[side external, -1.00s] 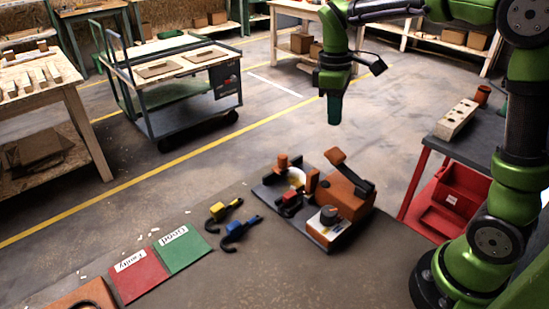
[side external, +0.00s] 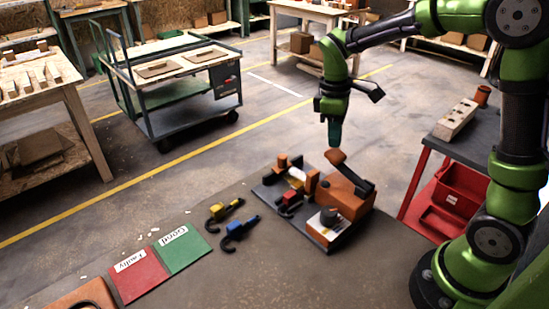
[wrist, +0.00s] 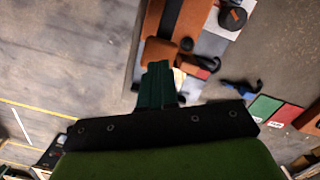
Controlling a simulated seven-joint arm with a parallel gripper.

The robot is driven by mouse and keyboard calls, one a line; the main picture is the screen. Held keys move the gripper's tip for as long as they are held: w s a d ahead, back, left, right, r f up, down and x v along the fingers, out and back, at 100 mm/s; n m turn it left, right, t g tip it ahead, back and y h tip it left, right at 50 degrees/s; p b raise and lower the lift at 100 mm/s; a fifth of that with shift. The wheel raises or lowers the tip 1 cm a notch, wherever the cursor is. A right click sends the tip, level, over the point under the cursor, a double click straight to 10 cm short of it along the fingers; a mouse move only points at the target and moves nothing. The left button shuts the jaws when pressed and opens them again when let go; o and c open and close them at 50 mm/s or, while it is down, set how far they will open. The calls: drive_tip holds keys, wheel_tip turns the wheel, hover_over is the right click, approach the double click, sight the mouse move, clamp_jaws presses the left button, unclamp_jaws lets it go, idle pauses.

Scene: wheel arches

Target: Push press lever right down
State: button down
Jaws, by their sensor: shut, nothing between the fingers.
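The press (side external: 340,196) is an orange block on a dark base plate at the table's far edge. Its lever is a dark arm with an orange handle (side external: 335,157), raised at a slant. My gripper (side external: 335,144) is shut and empty, pointing down, with its tips right at the top of the lever handle. I cannot tell whether they touch. In the wrist view the green fingers (wrist: 157,85) are together beside the orange handle (wrist: 160,50), and the orange press body (wrist: 187,17) lies beyond.
A yellow clamp (side external: 222,210) and a blue clamp (side external: 240,229) lie left of the base plate. Green (side external: 184,250) and red (side external: 137,275) labelled mats lie farther left. A dark side table (side external: 470,148) with a red bin (side external: 459,190) stands right.

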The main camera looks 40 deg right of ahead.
sight(334, 152)
drive_tip(key=shift+s+f, duration=0.1)
drive_tip(key=shift+f, duration=0.65)
drive_tip(key=shift+f, duration=1.45)
drive_tip(key=w, duration=0.1)
drive_tip(key=w+a+r, duration=0.1)
drive_tip(key=shift+w+a, duration=0.2)
drive_tip(key=shift+w, duration=0.15)
drive_tip(key=shift+r, duration=0.1)
wheel_tip(334, 152, up, 17)
drive_tip(key=w, duration=0.1)
drive_tip(key=shift+w+a, duration=0.25)
drive_tip(key=shift+a, duration=0.1)
